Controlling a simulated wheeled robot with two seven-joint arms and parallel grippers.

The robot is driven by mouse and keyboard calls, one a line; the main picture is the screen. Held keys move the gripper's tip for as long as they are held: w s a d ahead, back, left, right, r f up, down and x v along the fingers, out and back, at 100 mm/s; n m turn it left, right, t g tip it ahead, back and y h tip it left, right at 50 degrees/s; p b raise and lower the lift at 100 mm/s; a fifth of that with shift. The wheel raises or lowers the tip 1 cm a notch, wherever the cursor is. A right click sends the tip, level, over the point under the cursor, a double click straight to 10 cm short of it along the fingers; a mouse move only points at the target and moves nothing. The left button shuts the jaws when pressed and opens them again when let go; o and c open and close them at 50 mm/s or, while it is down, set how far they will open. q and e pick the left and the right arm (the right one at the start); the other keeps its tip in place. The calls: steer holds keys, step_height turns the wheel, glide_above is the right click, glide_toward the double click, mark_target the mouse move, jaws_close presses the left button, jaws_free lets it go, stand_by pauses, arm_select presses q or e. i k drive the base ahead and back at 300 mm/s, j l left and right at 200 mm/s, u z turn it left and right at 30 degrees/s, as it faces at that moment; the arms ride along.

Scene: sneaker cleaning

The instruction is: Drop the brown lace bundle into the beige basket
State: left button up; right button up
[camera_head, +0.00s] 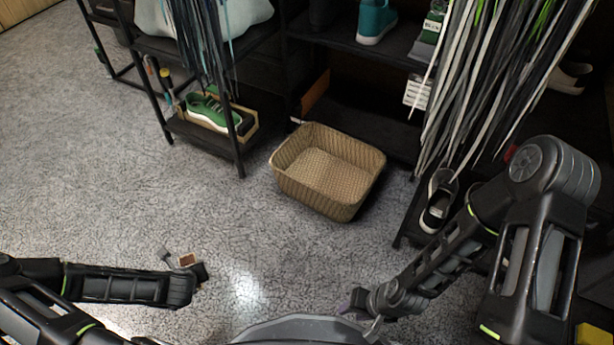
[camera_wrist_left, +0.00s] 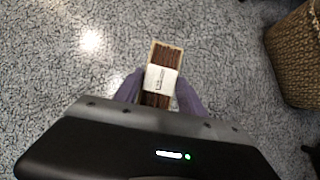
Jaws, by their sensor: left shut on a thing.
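The brown lace bundle (camera_wrist_left: 161,78) has a white paper band and sits between the purple fingertips of my left gripper (camera_wrist_left: 160,92) in the left wrist view. My left gripper is shut on it. The bundle (camera_head: 187,259) shows small beside the end of my left arm at the lower left of the head view. The beige basket (camera_head: 290,181) stands on the floor in the middle, with its inside bare. It lies up and to the right of my left gripper, apart from it. My right gripper (camera_head: 363,311) is at the bottom, and its finger opening is unclear.
A dark shelf rack (camera_head: 345,35) stands behind the basket. A green sneaker (camera_head: 212,112) is on a low shelf to the left. Many laces (camera_head: 480,85) hang at the right above a black shoe (camera_head: 437,207). The grey floor (camera_head: 110,195) between my left arm and the basket is clear.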

mark_target(321, 180)
steer(key=i+l+z, duration=0.5)
steer(key=i+z, duration=0.15)
steer(key=z, duration=0.2)
